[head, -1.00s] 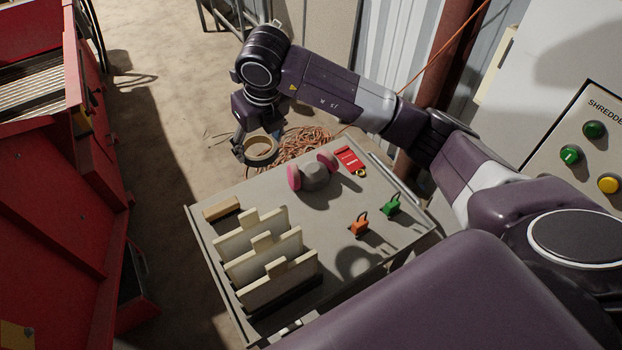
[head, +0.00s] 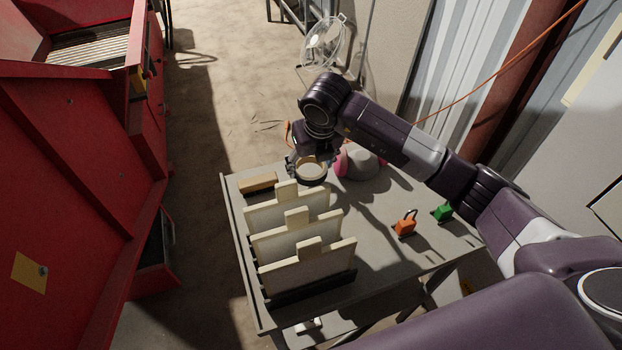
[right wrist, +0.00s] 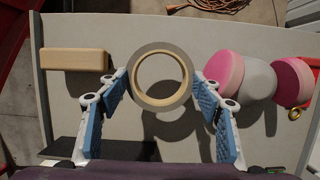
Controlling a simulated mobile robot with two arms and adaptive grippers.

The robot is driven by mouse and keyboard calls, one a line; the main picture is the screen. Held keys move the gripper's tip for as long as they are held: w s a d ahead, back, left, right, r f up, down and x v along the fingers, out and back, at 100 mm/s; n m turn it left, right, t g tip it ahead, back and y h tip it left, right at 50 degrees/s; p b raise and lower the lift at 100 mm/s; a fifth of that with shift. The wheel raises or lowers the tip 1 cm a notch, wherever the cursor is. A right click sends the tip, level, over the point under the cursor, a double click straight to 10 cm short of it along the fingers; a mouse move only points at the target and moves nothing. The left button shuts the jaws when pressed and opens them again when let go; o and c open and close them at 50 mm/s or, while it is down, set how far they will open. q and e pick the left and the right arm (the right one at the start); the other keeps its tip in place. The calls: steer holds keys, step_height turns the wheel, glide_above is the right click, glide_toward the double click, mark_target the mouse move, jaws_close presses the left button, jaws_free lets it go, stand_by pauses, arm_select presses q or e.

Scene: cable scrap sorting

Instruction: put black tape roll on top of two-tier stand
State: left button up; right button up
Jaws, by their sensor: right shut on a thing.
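The black tape roll (head: 311,181), a dark ring with a tan core, is held by my right gripper (head: 310,163) above the far left part of the grey table. In the right wrist view the roll (right wrist: 162,50) sits between the blue finger pads of the gripper (right wrist: 160,80), open side toward the camera, with the tabletop below it. My left gripper is not in view. I cannot make out a two-tier stand in these frames.
On the grey table (head: 375,235) a rack holds several upright pale panels (head: 300,240). A wooden block (head: 258,183), grey-and-pink earmuffs (head: 360,163), an orange padlock (head: 405,224) and a green padlock (head: 442,213) lie there too. A red machine (head: 90,190) stands left.

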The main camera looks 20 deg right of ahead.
steer(key=shift+f+b, duration=1)
steer(key=shift+f, duration=0.95)
steer(key=shift+f, duration=0.1)
steer(key=o, duration=0.9)
steer(key=shift+r, duration=0.3)
steer(key=b+v, duration=0.1)
steer(key=v, duration=1)
steer(key=shift+s+r, duration=0.25)
steer(key=shift+r, duration=0.1)
